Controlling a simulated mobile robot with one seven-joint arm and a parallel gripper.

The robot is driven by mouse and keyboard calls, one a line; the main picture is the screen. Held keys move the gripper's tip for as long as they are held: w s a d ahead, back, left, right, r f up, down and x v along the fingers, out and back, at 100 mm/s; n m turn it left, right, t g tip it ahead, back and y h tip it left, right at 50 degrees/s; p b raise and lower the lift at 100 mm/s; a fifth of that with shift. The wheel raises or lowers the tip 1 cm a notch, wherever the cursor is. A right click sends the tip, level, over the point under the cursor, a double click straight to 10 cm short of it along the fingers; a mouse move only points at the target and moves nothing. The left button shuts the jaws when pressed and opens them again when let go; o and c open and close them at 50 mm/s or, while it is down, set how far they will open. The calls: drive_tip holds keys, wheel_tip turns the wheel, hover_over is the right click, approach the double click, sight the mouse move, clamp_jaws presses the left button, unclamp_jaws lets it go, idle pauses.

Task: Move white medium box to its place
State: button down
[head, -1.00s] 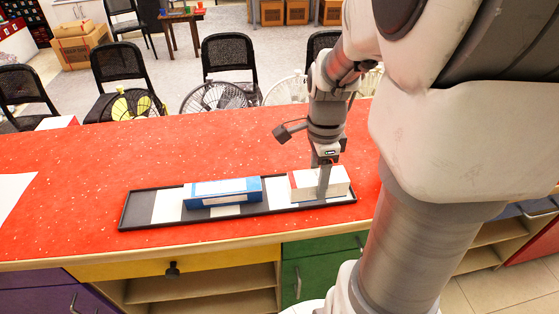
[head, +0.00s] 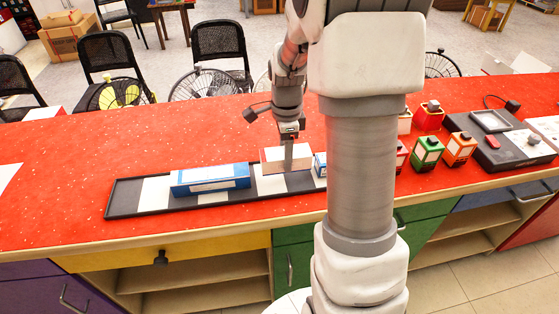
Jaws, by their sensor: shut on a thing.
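The white box (head: 272,157), with a reddish left end, is over the right part of a long black tray (head: 125,207) on the red counter. My gripper (head: 289,162) points down and is shut on this box; a finger crosses its near face. A pale patch of the tray (head: 270,184) shows just below the box. Whether the box touches the tray is hard to tell. A larger blue and white box (head: 210,179) lies on the tray to the left. A small blue and white box (head: 320,164) shows right of the held box, partly hidden by my arm.
A pale patch (head: 155,191) at the tray's left is bare. Right of my arm stand green (head: 427,152) and orange (head: 460,149) containers and a dark device (head: 487,145). The red counter left of the tray is largely clear. Chairs and fans stand behind the counter.

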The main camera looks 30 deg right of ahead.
drive_tip(key=shift+w+f, duration=0.35)
drive_tip(key=shift+w, duration=0.1)
drive_tip(key=shift+f+b, duration=0.45)
drive_tip(key=shift+f, duration=1.45)
drive_tip(key=shift+f, duration=0.2)
drive_tip(key=shift+c, duration=0.6)
unclamp_jaws()
drive_tip(key=shift+r, duration=0.1)
